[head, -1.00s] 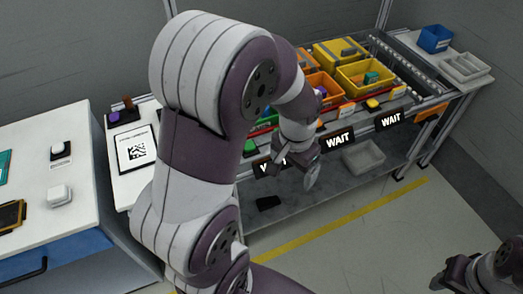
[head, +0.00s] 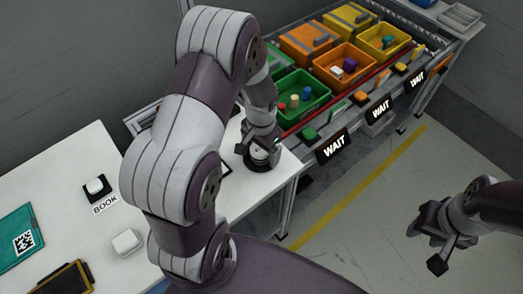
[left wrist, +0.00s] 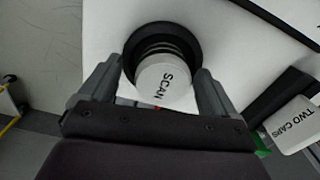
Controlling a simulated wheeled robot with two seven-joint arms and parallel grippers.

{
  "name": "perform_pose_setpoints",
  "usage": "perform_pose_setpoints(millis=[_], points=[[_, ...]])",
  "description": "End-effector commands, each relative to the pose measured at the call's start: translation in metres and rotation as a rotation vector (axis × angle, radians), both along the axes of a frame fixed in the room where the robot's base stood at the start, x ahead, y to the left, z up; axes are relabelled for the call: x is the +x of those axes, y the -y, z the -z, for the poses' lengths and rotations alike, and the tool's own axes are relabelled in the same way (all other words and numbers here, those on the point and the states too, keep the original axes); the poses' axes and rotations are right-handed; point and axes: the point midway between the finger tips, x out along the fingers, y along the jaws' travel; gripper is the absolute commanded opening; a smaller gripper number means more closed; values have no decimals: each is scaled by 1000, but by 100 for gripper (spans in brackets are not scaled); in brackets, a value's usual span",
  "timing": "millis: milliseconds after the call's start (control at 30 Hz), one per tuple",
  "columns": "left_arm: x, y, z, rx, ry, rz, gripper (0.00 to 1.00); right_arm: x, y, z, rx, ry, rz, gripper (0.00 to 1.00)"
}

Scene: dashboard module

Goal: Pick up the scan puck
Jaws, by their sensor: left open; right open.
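The scan puck (left wrist: 165,80) is a white round piece marked SCAN, seen between my left fingers in the left wrist view. A black ring surrounds its far side on the white table. My left gripper (left wrist: 160,92) is open, one finger on each side of the puck; contact cannot be told. In the head view my left gripper (head: 262,150) points down at the right part of the white table, and the puck is mostly hidden there by the gripper. My right gripper (head: 437,238) is open and empty over the floor, far from the puck.
A white block marked TWO CARS (left wrist: 290,125) lies close by at the right of the wrist view. A BOOK button (head: 95,187), a white knob (head: 127,242) and a teal panel (head: 18,240) are on the table. Green (head: 303,112), orange and yellow bins stand behind WAIT signs (head: 333,146).

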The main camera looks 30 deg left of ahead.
Motion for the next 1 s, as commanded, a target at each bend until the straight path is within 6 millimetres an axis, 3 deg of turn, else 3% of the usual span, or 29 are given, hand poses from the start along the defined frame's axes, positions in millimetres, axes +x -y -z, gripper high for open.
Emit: perform_pose_setpoints(millis=[267,467,767,1000], points=[[0,0,8,0,1,-1,91,0,0,0,0,0,0,43],[0,0,8,1,1,-1,29,0,0,0,0,0,0,43],[0,0,5,0,3,-1,29,0,0,0,0,0,0,43],[1,0,-23,1,6,-1,29,0,0,2,0,0,0,43]])
